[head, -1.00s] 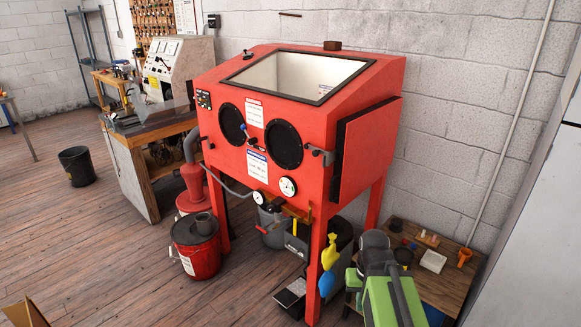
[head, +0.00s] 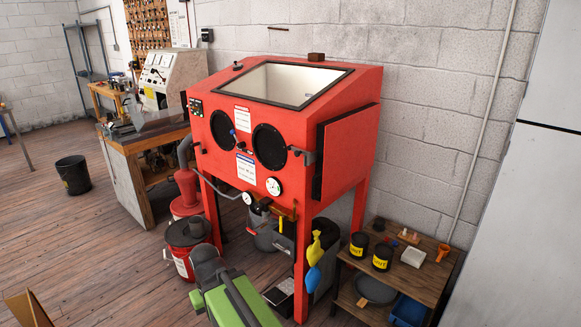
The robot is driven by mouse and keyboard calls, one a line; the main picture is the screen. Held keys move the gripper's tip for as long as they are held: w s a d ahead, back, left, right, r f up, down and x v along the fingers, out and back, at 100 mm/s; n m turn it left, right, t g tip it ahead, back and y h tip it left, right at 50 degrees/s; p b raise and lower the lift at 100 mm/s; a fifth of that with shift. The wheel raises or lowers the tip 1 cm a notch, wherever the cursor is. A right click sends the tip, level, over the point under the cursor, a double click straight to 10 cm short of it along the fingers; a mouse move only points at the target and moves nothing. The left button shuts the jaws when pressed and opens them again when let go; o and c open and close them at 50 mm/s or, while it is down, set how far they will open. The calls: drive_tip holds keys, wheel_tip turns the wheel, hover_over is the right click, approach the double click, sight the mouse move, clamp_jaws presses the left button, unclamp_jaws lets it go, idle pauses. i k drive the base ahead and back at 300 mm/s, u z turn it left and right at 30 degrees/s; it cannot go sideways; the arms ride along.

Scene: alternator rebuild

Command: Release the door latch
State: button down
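The red blast cabinet (head: 229,164) stands on legs against the block wall. Its side door (head: 351,150), a red panel with a dark edge, is on the right side and looks closed. A dark latch (head: 304,155) sticks out at the front right corner beside this door. Its exact position is too small to tell. My green and grey arm (head: 233,303) is low in the foreground, in front of the cabinet and apart from it. My gripper's fingertips are not visible.
A low wooden bench (head: 431,265) with black tins (head: 382,257) stands right of the cabinet. A red bucket (head: 184,262) is on the floor at left. Yellow and blue items (head: 315,250) hang by the front right leg. Wooden floor lies open at left.

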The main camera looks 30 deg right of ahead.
sight(298, 151)
drive_tip(key=z, duration=0.05)
drive_tip(key=i, duration=1)
drive_tip(key=u, duration=0.05)
